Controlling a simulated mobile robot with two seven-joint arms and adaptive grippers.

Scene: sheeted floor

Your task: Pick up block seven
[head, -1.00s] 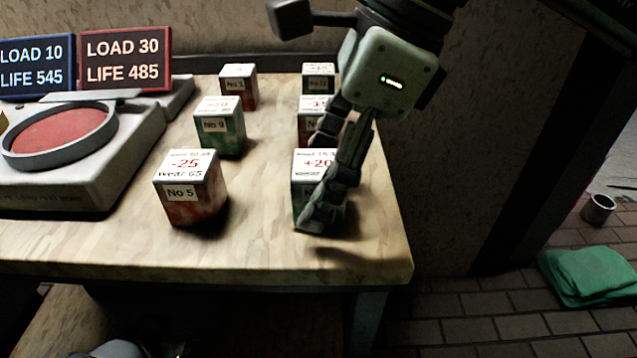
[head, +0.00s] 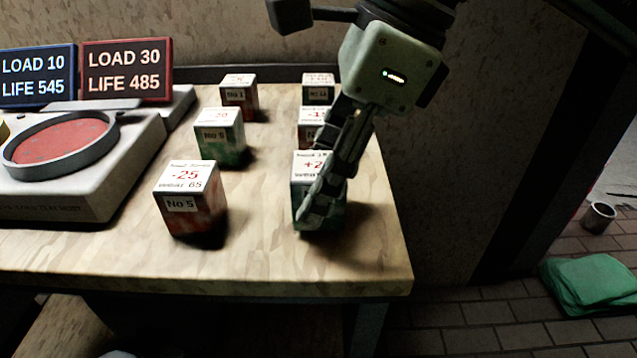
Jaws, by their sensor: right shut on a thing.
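My right gripper (head: 325,205) comes down from the top right and is shut on a green block (head: 304,190) at the front right of the table. The block's top shows a red "+2" and part of another line. The fingers cover the rest, and its number label is hidden, so I cannot read whether it is block seven. The block is upright, with a dark shadow to its right. It seems slightly raised off the table. My left gripper is not in view.
On the wooden table (head: 265,255) stand a red block No 5 (head: 195,215), a green block (head: 222,150), a red block No 1 (head: 240,105) and two partly covered blocks behind my gripper. A grey device with a red disc (head: 62,140) and signs is at left.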

